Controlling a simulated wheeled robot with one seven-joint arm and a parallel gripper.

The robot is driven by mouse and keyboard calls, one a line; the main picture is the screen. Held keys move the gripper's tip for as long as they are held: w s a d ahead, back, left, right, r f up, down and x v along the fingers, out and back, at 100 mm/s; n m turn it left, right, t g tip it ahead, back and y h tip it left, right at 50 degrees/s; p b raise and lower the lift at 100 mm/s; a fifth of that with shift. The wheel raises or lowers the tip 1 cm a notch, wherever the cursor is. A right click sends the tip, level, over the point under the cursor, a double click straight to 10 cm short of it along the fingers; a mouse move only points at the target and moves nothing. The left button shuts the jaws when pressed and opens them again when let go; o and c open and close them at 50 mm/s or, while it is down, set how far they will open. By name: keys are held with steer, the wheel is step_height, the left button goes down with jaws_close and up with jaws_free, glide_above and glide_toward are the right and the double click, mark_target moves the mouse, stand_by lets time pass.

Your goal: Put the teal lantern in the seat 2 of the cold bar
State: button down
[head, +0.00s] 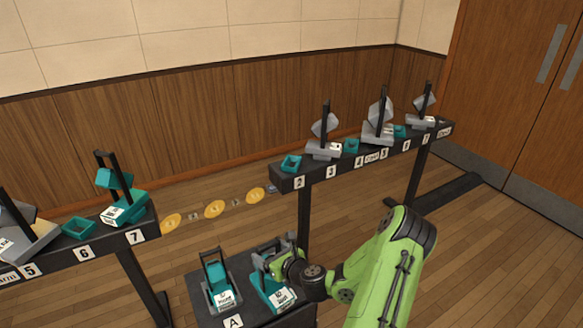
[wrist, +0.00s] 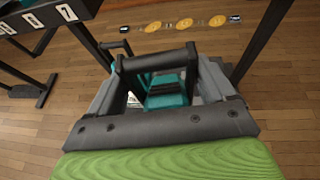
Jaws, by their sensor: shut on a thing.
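A teal lantern (head: 272,290) with a white label sits at the right of the low black stand marked A. My gripper (head: 284,258) is at its upper part and shut on it. In the wrist view the lantern's teal body (wrist: 166,92) shows between the grey fingers (wrist: 160,85), below a dark bar. The cold bar (head: 345,176) is the raised black rail at the right. Its seat 2 (head: 291,164), at the near left end above label 2, is an empty teal socket. My wrist hides part of the lantern.
Another teal lantern (head: 218,286) stands on the left of stand A (head: 235,320). Grey lanterns (head: 324,142) occupy several cold bar seats. The warm bar (head: 100,245), at the left, carries a teal lantern (head: 122,200) at 7. Yellow discs (head: 214,209) lie on the floor between the bars.

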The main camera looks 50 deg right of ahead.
steer(key=w+a+r+n+y, duration=0.2)
steer(key=a+y, duration=0.1)
steer(key=a, duration=0.9)
steer(key=w+a+r+n+y, duration=0.3)
steer(key=a, duration=1)
steer(key=shift+w+a+r, duration=0.15)
steer(key=shift+w, duration=0.1)
